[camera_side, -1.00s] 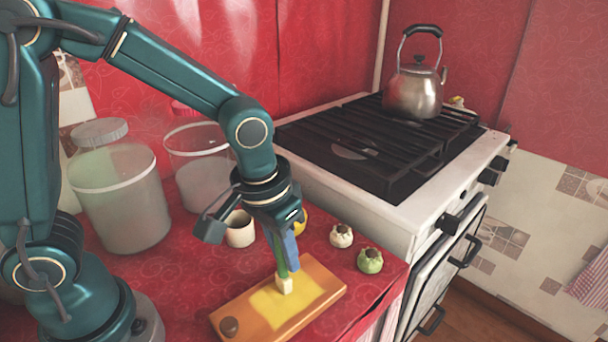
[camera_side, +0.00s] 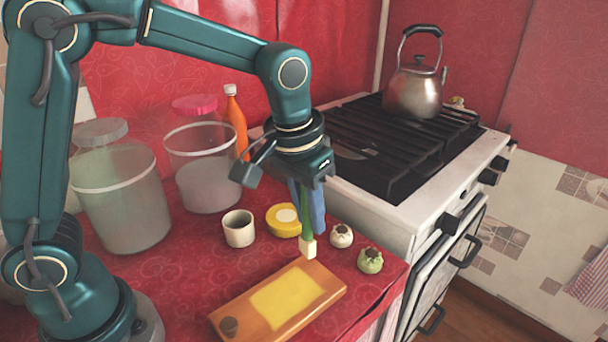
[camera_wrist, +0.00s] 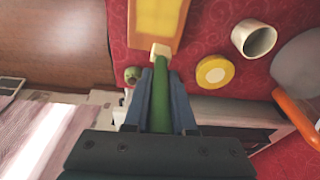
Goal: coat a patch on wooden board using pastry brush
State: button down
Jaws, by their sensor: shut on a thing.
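The wooden board (camera_side: 252,316) lies flat on the red counter, with a yellow coated patch (camera_side: 287,298) over much of its top and a dark round spot at its left end. My gripper (camera_side: 312,210) is shut on the green handle of the pastry brush (camera_side: 308,248), which points down with its pale bristle end near the board's far right corner. The bristles look raised above the board, though the exact gap is unclear. In the wrist view the brush (camera_wrist: 161,85) sits between the blue fingers (camera_wrist: 160,100), its tip towards the board (camera_wrist: 180,45).
A white cup (camera_side: 239,230) and a yellow-rimmed round container (camera_side: 283,221) stand behind the board. Two small pots, white (camera_side: 341,236) and green (camera_side: 370,261), stand to its right. Large jars, an orange bottle (camera_side: 236,118) and the stove (camera_side: 420,185) with a kettle (camera_side: 414,92) lie beyond.

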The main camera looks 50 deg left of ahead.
jog(key=shift+r, duration=1.7)
